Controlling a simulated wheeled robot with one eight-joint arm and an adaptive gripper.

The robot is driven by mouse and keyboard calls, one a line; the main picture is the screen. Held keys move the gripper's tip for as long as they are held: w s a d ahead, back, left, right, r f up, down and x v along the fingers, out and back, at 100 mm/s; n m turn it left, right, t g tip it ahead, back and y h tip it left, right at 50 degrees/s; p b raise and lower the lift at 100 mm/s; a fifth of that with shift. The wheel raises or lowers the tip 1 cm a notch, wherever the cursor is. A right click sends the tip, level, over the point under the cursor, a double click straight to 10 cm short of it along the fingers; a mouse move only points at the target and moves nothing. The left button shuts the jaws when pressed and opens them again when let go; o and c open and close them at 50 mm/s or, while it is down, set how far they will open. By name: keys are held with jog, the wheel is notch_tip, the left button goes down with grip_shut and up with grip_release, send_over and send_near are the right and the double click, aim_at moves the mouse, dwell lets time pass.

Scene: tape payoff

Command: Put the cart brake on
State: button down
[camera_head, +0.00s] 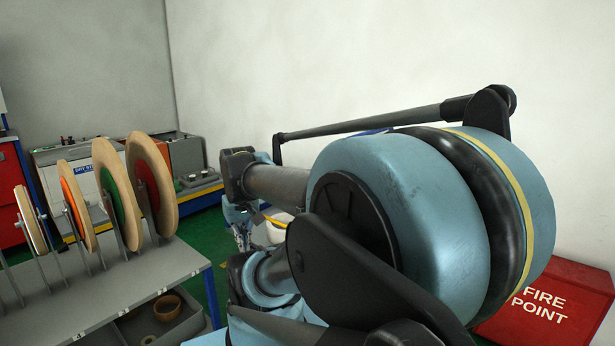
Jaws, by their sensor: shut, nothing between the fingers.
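No cart brake can be made out in the head view. A grey-topped stand with a blue leg (211,298) is at the lower left, but I cannot tell whether it is the cart, and no wheels or pedal show on it. My large light-blue arm fills the middle and right and hides much of what lies behind it.
Several tape reels (152,186) stand upright in metal holders on the stand. A shelf below holds a brown ring (167,308). Grey and orange machines (183,153) stand at the back left. A red fire point box (548,303) is at the lower right. Green floor shows between.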

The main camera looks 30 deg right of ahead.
jog(key=w+d+r, duration=0.7)
jog(key=w+r, duration=0.1)
jog(key=w, duration=0.2)
jog(key=w+d+r+g+h, duration=0.1)
jog(key=w+d+r, duration=0.2)
jog(key=w+d, duration=0.45)
jog(key=w+d+r, duration=0.4)
jog(key=w+d, duration=0.1)
jog(key=d, duration=0.5)
jog(key=w+d, duration=0.2)
jog(key=d, duration=0.5)
jog(key=w+d, duration=0.3)
jog(key=d, duration=0.4)
jog(key=s+d+f, duration=0.1)
jog(key=s+f, duration=0.2)
jog(key=f, duration=0.6)
jog(key=shift+d+f+m, duration=0.15)
jog(key=shift+f+m, duration=0.2)
jog(key=shift+m, duration=0.05)
